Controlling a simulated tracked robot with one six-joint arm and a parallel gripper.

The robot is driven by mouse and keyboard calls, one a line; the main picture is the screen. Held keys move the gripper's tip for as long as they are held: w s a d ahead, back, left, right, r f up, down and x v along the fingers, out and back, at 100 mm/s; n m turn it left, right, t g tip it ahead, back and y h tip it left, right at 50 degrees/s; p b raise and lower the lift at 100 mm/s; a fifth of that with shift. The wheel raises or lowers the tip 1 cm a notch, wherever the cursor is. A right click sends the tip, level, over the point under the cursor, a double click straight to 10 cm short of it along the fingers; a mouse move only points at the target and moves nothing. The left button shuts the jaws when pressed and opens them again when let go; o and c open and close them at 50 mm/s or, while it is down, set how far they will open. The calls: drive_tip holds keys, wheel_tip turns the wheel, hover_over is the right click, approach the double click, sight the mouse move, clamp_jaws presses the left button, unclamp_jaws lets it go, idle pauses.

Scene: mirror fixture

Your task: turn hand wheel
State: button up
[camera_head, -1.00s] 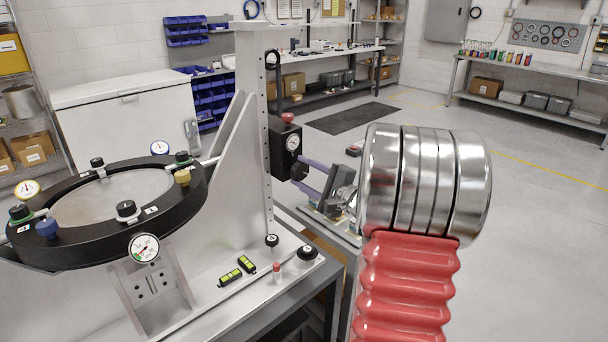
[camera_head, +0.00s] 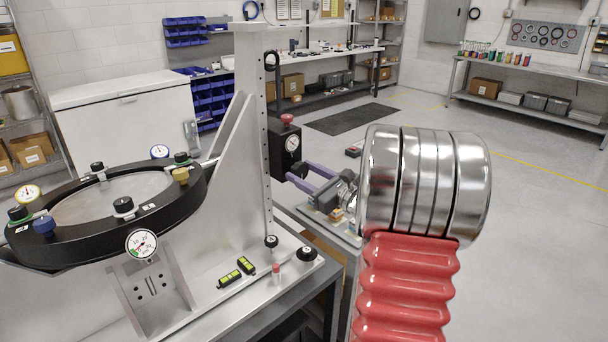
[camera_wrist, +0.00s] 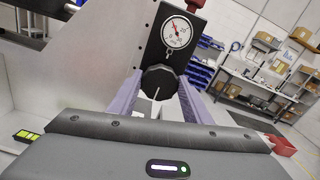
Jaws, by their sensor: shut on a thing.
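The hand wheel (camera_wrist: 160,82) is a small black faceted knob on the face of a black box (camera_head: 283,152), below a round white dial. My gripper (camera_wrist: 161,88) has two purple fingers, one on each side of the knob, shut on it in the wrist view. In the head view my gripper (camera_head: 298,172) reaches the box from the right, and its fingers hide most of the knob. The dial (camera_wrist: 176,31) shows clearly in the wrist view. A red knob (camera_head: 287,119) tops the box.
The box is fixed to a tall grey perforated column (camera_head: 252,130). To its left is a black ring fixture (camera_head: 100,228) with dials and knobs. Small yellow-green levels (camera_head: 237,273) and black knobs lie on the base plate. Open floor (camera_head: 520,230) is on the right.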

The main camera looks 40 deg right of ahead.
drive_tip(key=m, duration=0.7)
drive_tip(key=shift+s+d+f, duration=0.1)
drive_tip(key=shift+f, duration=0.3)
drive_tip(key=m, duration=0.7)
drive_tip(key=shift+f+m, duration=0.1)
drive_tip(key=shift+m, duration=0.2)
drive_tip(key=m, duration=0.3)
drive_tip(key=shift+m, duration=0.3)
drive_tip(key=m, duration=0.3)
drive_tip(key=shift+f+m, duration=0.1)
drive_tip(key=shift+m, duration=0.3)
drive_tip(key=m, duration=0.6)
drive_tip(key=shift+m, duration=0.3)
